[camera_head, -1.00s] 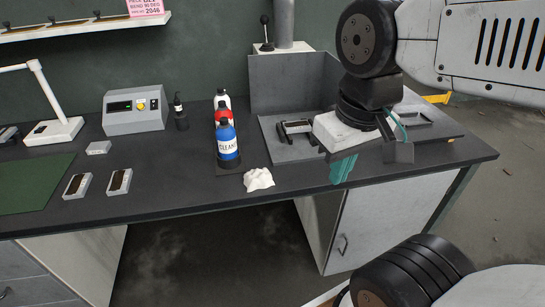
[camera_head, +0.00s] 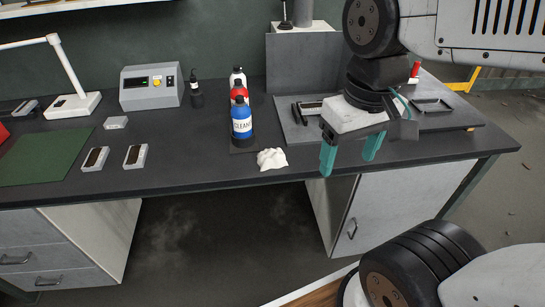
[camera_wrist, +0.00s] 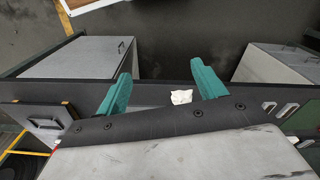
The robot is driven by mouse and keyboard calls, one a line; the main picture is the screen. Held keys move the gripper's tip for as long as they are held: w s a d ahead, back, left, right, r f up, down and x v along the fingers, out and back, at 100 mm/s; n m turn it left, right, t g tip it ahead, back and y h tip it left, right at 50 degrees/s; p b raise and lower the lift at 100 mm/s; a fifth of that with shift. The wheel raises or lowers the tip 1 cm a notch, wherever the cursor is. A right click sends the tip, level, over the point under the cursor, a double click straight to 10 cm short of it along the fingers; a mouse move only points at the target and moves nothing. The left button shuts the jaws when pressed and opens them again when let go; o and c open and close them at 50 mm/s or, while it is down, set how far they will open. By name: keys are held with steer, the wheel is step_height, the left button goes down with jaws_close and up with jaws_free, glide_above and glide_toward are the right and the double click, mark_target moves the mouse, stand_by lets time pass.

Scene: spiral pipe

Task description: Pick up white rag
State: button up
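The white rag (camera_head: 272,159) lies crumpled near the front edge of the dark table, just in front of the blue bottle. My gripper (camera_head: 348,160) is to the right of the rag, with its teal fingers apart and pointing down. Nothing is between the fingers, and the gripper is apart from the rag. In the wrist view the rag (camera_wrist: 181,97) shows small and beyond my gripper (camera_wrist: 162,84), between the lines of the two open fingers.
The blue bottle (camera_head: 242,122) stands right behind the rag, with red and white bottles behind it. A grey metal fixture (camera_head: 300,133) lies behind my gripper. Small grey blocks and a green mat (camera_head: 45,157) are on the left. The table between the rag and the blocks is clear.

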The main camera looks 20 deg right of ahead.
steer(key=o, duration=0.4)
steer(key=shift+g, duration=0.9)
steer(key=w+f, duration=0.1)
steer(key=w, duration=0.1)
steer(key=w+f, duration=0.1)
steer(key=w, duration=0.1)
steer(key=w+f, duration=0.1)
steer(key=w, duration=0.1)
steer(key=shift+w+a+f, duration=0.25)
steer(key=shift+w+a, duration=0.15)
steer(key=shift+o, duration=0.2)
steer(key=m+t, duration=0.1)
glide_above(272, 153)
steer(key=f, duration=0.8)
steer(key=shift+s+d+f, duration=0.2)
steer(key=shift+s+f, duration=0.05)
steer(key=shift+f, duration=0.15)
steer(key=shift+w+f+m, duration=0.1)
steer(key=shift+f+m, duration=0.05)
steer(key=shift+m, duration=0.15)
step_height(272, 153, down, 7)
steer(key=shift+w+a+f, duration=0.15)
